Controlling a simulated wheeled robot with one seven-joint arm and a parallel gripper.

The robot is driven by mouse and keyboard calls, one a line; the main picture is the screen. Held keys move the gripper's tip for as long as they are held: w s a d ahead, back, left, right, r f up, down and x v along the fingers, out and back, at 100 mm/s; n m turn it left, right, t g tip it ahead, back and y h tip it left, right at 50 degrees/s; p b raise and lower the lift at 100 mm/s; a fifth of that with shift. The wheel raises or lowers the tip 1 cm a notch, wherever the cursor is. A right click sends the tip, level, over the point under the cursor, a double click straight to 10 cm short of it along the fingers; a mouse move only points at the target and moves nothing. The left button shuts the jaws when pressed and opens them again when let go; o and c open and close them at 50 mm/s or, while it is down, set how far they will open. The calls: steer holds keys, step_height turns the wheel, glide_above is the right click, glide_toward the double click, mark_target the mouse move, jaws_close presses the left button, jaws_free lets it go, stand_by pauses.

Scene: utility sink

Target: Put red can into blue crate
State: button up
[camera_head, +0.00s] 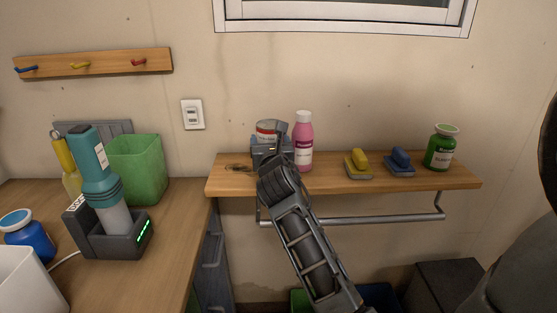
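A can with a red band and a pale label (265,132) stands upright at the left part of the wooden wall shelf. My gripper (271,148) is at the can, in front of its lower part and hiding it. My arm reaches up to it from the bottom of the picture. The fingers are small and partly hidden by my wrist, so I cannot tell if they are open or shut on the can. A blue crate (380,294) shows in part on the floor below the shelf, cut off by the bottom edge and partly behind my arm.
On the shelf (437,183), a pink bottle (304,142) stands close right of my gripper. A rail (395,218) runs below. A green container (299,300) is beside my arm.

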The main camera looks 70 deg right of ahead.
steer(key=shift+f+b, duration=0.5)
steer(key=shift+f, duration=1.55)
steer(key=shift+f, duration=0.15)
steer(key=o, duration=0.8)
steer(key=shift+c, duration=0.2)
steer(key=b+v, duration=0.1)
steer(key=v, duration=1.1)
